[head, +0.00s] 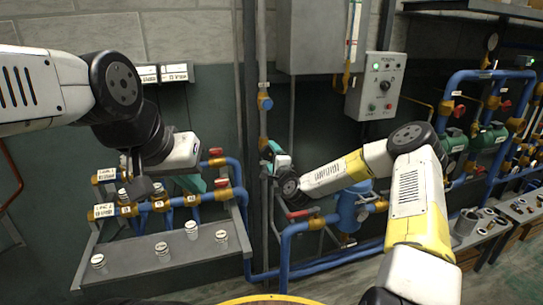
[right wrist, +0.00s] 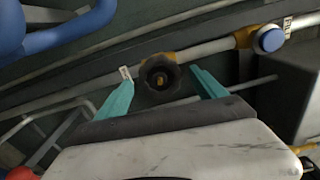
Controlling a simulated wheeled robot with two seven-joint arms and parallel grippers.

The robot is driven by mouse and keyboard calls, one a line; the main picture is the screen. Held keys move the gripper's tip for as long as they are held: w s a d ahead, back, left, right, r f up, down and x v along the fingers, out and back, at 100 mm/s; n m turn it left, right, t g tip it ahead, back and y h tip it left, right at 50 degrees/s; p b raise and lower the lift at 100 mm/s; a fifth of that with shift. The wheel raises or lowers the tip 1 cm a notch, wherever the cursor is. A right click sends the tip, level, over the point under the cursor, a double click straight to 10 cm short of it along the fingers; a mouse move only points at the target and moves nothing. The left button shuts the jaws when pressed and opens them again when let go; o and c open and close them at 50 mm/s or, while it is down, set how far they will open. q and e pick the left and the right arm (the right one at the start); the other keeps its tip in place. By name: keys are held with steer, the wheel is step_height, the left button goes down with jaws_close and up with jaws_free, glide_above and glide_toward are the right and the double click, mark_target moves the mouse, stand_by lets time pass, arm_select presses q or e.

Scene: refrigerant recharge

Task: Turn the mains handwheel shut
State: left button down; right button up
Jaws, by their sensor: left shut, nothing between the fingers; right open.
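My right gripper (right wrist: 160,74) is open in the right wrist view, with one teal finger on each side of the handwheel. Gaps show between the wheel and both fingers; I cannot tell how deep the wheel sits between them. In the head view my right gripper (head: 274,152) is at the vertical pipe and hides the wheel. My left gripper (head: 191,183) is shut and empty in front of the manifold at the left.
A blue-capped brass fitting (head: 265,103) sits higher on the same pipe; it also shows in the right wrist view (right wrist: 268,40). A grey control box (head: 380,86) hangs to the right. Blue pipes (head: 286,262) run below. A bench (head: 150,262) holds several small fittings.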

steer(key=v, duration=0.6)
steer(key=shift+s, duration=0.25)
